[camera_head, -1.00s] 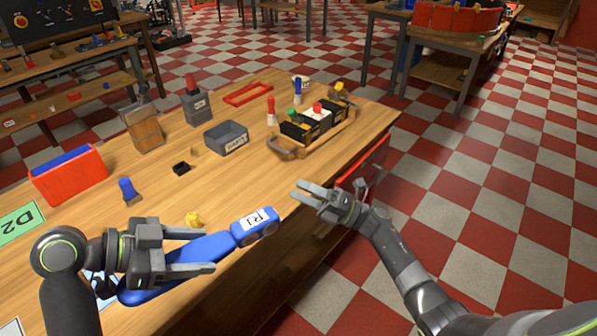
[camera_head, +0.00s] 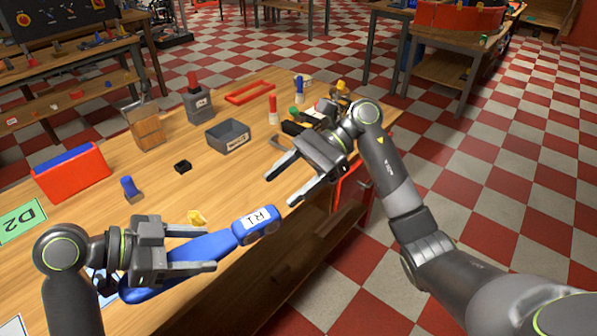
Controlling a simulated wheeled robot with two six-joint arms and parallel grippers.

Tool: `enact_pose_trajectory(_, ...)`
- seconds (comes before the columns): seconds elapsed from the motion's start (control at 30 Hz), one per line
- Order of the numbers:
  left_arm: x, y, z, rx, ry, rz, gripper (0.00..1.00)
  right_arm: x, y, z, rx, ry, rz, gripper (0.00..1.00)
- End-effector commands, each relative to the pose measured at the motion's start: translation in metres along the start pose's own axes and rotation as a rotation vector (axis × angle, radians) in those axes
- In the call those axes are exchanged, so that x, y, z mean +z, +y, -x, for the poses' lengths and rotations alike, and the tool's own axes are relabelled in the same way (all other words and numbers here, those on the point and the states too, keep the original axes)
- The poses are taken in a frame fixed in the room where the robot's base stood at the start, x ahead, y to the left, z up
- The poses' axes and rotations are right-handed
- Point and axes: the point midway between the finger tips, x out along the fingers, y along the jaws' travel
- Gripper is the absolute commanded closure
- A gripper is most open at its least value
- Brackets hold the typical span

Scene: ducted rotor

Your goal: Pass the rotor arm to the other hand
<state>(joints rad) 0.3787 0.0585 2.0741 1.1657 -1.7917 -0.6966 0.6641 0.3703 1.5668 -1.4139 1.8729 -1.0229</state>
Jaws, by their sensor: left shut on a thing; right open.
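The rotor arm (camera_head: 207,246) is a long blue part with a wider end that carries a white label reading R1. My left gripper (camera_head: 212,250) is shut on it near its middle, at the front left of the bench. The labelled end points right, toward the bench's front edge. Part of the rotor arm is hidden behind the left gripper's fingers. My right gripper (camera_head: 279,189) is open and empty. Its fingers point left and down, above and to the right of the labelled end, apart from it.
On the wooden bench (camera_head: 85,215) stand a grey bin (camera_head: 228,136), a red and blue holder (camera_head: 72,172), a small blue piece (camera_head: 130,189), a black block (camera_head: 182,166) and a yellow piece (camera_head: 196,217). A tool caddy (camera_head: 300,125) is partly hidden behind my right gripper.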

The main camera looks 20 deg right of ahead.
Motion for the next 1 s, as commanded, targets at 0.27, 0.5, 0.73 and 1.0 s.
enact_pose_trajectory(0.27, -0.001, 0.000, 0.000, 0.000, 0.001, -0.001, 0.74, 0.001, 0.000, -0.056, 0.002, -0.007, -0.001, 0.38)
enact_pose_trajectory(0.5, -0.001, 0.000, 0.000, 0.000, 0.001, -0.001, 0.74, 0.001, 0.000, -0.085, 0.000, -0.005, -0.002, 0.38)
enact_pose_trajectory(0.73, -0.001, 0.000, 0.000, 0.000, 0.001, -0.001, 0.74, 0.000, 0.000, -0.092, -0.001, -0.003, -0.003, 0.38)
enact_pose_trajectory(1.0, -0.001, 0.000, 0.000, 0.000, 0.002, -0.001, 0.74, 0.000, 0.000, -0.092, -0.001, -0.003, -0.003, 0.49)
